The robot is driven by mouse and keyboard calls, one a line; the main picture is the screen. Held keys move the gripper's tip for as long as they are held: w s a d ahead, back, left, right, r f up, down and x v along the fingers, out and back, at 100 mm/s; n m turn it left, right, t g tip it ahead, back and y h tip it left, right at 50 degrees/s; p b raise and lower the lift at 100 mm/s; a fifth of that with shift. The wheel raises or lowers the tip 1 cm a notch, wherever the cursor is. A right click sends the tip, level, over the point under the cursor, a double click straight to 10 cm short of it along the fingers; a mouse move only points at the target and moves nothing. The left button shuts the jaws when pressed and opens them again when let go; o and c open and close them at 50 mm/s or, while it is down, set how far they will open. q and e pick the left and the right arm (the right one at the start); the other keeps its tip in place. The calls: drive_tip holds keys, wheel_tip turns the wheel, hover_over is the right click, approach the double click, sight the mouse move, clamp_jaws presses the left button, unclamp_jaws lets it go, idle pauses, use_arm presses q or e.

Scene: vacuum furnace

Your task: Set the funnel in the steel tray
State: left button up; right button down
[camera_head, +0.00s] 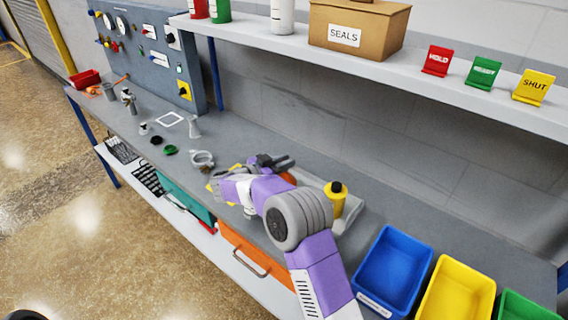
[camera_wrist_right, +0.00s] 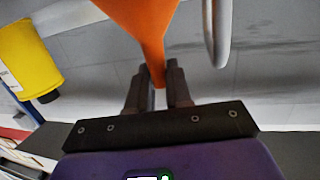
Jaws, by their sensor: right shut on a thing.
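My right gripper (camera_head: 272,163) is over the bench, left of the yellow bottle. In the right wrist view the gripper (camera_wrist_right: 158,85) is shut on the narrow end of an orange funnel (camera_wrist_right: 140,25), whose wide part runs out of the top of the picture. In the head view only a small orange part of the funnel (camera_head: 289,179) shows behind my right arm. The pale grey steel tray (camera_head: 352,206) lies on the bench behind my arm, partly hidden. I cannot tell whether the funnel touches the tray. My left gripper is out of view.
A yellow bottle (camera_head: 336,199) with a black cap stands at the tray; it also shows in the right wrist view (camera_wrist_right: 28,55). Blue (camera_head: 393,272) and yellow (camera_head: 457,293) bins are to the right. A shelf (camera_head: 380,68) overhangs the back. A clamp ring (camera_head: 202,159) lies left.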

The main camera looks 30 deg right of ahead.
drive_tip(key=c, duration=1)
unclamp_jaws()
drive_tip(key=shift+c, duration=0.2)
drive_tip(key=shift+a+r, duration=0.15)
drive_tip(key=shift+a, duration=0.15)
drive_tip(key=p+v, duration=0.1)
drive_tip(key=v, duration=1)
drive_tip(key=shift+s+a+p, duration=0.2)
drive_tip(key=shift+p, duration=0.1)
